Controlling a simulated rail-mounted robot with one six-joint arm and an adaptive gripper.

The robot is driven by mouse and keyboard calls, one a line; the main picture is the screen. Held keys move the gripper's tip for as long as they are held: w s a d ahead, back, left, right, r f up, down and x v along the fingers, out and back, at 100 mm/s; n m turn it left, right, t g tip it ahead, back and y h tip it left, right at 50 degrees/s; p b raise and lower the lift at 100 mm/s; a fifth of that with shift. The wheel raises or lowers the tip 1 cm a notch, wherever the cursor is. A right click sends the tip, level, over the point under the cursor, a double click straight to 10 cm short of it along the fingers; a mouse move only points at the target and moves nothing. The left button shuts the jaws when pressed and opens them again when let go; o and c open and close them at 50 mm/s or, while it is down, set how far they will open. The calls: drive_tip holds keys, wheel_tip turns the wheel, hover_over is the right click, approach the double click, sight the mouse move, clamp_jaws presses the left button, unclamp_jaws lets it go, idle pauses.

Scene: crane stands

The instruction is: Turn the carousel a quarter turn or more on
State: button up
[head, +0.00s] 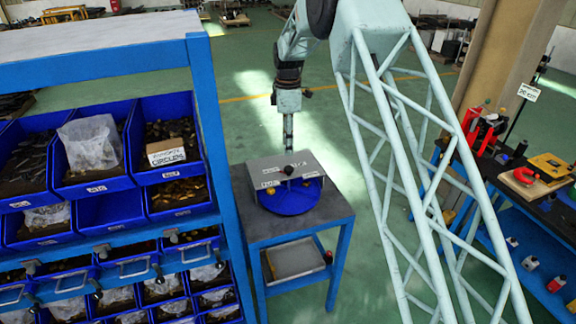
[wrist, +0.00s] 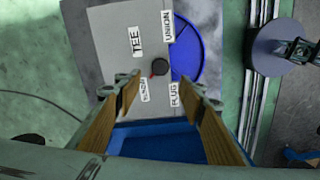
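The carousel is a blue round tray (head: 290,203) partly under a grey cover (head: 262,165) with white labels; it sits on a small blue-framed table (head: 325,218). A dark knob (head: 289,170) stands up near its middle. In the wrist view the blue tray (wrist: 186,55) shows right of the grey cover (wrist: 110,50), with labels TEE, UNION, PLUG and one hard to read. The knob (wrist: 160,67) shows just beyond and between my fingertips. My gripper (wrist: 167,90) is open and empty, its fingers apart. In the head view my gripper (head: 288,138) points down above the carousel's far side.
A blue rack (head: 217,140) with bins of parts stands close on the left. A grey tray (head: 292,259) lies on the table's lower shelf. A workbench (head: 540,225) with tools is at the right. Open green floor lies behind the table.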

sight(288, 168)
drive_tip(key=shift+f+p, duration=0.5)
drive_tip(key=shift+f, duration=4.6)
drive_tip(key=shift+c, duration=0.9)
drive_tip(key=c, duration=1)
